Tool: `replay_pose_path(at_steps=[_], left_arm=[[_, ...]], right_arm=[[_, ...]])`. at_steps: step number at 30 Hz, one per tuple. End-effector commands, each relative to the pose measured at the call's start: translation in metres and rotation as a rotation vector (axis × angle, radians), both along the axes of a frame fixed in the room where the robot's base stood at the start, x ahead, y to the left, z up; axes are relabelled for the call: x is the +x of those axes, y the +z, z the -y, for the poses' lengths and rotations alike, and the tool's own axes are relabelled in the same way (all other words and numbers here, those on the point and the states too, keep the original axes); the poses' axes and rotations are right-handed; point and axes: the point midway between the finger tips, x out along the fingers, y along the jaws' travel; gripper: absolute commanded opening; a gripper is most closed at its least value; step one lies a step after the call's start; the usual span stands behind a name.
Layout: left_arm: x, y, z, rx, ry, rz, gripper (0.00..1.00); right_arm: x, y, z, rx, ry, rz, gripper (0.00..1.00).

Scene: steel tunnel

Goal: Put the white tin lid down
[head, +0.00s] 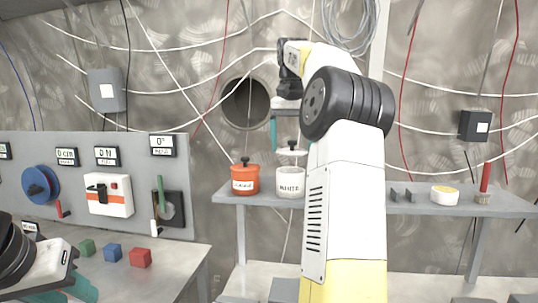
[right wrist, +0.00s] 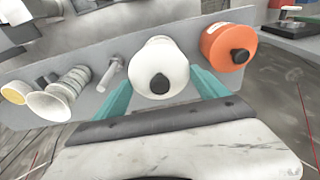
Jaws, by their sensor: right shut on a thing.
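The white tin lid (head: 291,152), a pale disc with a black knob, is held level above the open white tin (head: 290,183), with a small gap between them. My right gripper (head: 286,140) is shut on the lid. In the right wrist view the lid (right wrist: 175,70) sits between the teal fingertips, its knob facing the camera, and it hides most of the tin. The white tin stands on the grey shelf (head: 420,205). My left gripper (head: 72,290) is at the bottom left, partly cut off, so its opening is unclear.
An orange tin (head: 245,182) with its lid on stands close left of the white tin. Further right are dark brackets, a white dish (head: 445,196) with yellow contents and a red-handled brush (head: 484,185). Green, blue and red cubes (head: 140,258) lie on the left bench.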

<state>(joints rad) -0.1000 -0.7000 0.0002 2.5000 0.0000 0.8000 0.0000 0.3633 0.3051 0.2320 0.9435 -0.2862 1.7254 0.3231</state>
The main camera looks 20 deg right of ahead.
Motion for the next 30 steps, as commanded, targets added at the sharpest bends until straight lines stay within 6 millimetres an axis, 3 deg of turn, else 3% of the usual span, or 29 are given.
replay_pose_path(at_steps=[8,18,30], left_arm=[[0.0,0.0,0.0,0.0,0.0,0.0,0.34],[0.0,0.0,0.0,0.0,0.0,0.0,0.34],[0.0,0.0,0.0,0.0,0.0,0.0,0.34]], right_arm=[[0.017,-0.003,0.004,0.001,0.0,0.001,0.38],[0.015,-0.035,0.004,0.001,0.0,-0.001,0.38],[0.015,-0.04,0.004,0.001,0.0,-0.001,0.38]])
